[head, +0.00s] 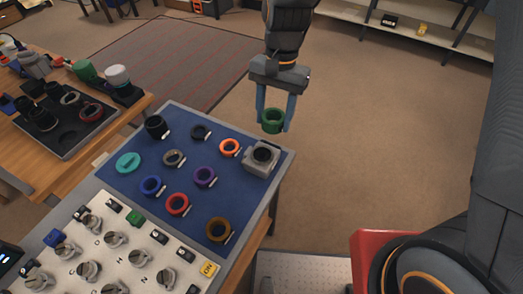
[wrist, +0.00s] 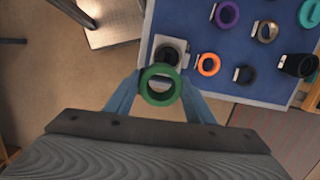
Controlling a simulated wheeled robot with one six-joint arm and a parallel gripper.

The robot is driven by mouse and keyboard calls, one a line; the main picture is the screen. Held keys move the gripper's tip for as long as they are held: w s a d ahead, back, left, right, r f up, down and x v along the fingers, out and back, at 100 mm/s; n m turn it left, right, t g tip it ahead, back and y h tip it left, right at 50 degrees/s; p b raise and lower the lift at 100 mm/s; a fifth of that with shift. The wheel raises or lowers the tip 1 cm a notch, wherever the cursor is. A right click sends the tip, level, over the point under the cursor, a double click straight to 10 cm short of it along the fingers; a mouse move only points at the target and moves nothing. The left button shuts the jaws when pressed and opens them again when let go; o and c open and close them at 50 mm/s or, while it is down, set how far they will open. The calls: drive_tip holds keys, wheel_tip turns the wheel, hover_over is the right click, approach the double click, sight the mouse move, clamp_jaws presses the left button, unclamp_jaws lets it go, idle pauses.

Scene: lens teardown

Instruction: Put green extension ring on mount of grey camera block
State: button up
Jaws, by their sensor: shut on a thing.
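The green extension ring (head: 272,121) is held between the two blue fingers of my gripper (head: 274,124), above and just beyond the far right corner of the blue mat in the head view. The ring (wrist: 161,87) also shows between the fingertips of my gripper (wrist: 161,92) in the wrist view, with its opening facing the camera. The grey camera block (head: 259,160) sits on the mat's right corner, with a dark round mount on its top. In the wrist view the camera block (wrist: 177,46) lies just beyond the ring, which hides part of it. Ring and block look apart.
The blue mat (head: 128,190) holds several other rings, including an orange ring (head: 229,147) beside the block and a purple ring (head: 204,177). A panel with several knobs (head: 115,262) adjoins the mat. A wooden table with a dark tray (head: 70,145) stands left. Open floor lies right.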

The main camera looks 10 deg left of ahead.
drive_tip(key=s+a, duration=0.2)
drive_tip(key=p, duration=0.1)
hover_over(262, 156)
drive_tip(key=shift+m, duration=0.3)
drive_tip(key=f, duration=0.4)
drive_tip(key=shift+w, duration=0.25)
drive_tip(key=shift+f+p, duration=0.8)
drive_tip(key=shift+f, duration=1.8)
drive_tip(key=shift+f, duration=0.1)
drive_tip(key=o, duration=1.1)
